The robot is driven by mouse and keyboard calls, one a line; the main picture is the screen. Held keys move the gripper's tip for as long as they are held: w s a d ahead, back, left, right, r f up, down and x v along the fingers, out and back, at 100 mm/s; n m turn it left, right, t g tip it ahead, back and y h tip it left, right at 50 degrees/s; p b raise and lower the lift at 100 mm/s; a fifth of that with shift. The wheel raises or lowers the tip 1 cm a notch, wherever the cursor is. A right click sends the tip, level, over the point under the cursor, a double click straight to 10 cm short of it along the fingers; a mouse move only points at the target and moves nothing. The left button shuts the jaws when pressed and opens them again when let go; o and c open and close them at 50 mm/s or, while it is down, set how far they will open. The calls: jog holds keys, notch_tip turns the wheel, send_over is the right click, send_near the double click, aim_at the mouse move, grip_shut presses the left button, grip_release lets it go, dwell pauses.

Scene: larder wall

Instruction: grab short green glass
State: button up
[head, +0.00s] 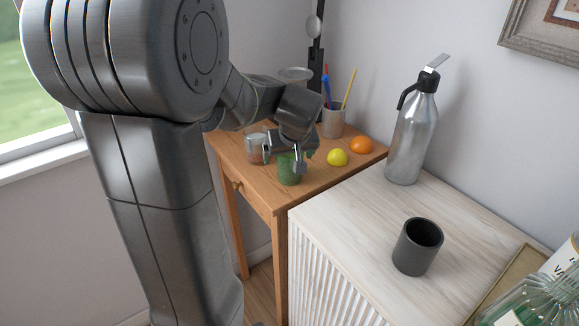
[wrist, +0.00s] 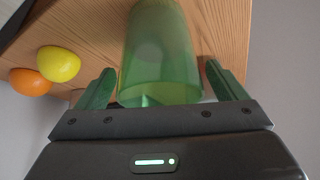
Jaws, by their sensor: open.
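The short green glass (head: 288,170) stands on the wooden table, near its front edge. In the wrist view the green glass (wrist: 160,55) is large and lies between the two fingers. My gripper (head: 284,161) is open around the glass in the head view, with a finger partly in front of it. In the wrist view my gripper (wrist: 160,88) has a green finger on each side of the glass, with a gap on both sides.
A yellow lemon (head: 337,157) and an orange (head: 362,145) lie right of the glass. A clear jar (head: 256,147) stands to its left. A pencil cup (head: 333,122) stands behind. A steel bottle (head: 410,135) and dark cup (head: 417,247) stand on the white cabinet (head: 350,215).

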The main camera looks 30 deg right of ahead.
jog(key=c, duration=1.3)
jog(key=shift+r, duration=0.15)
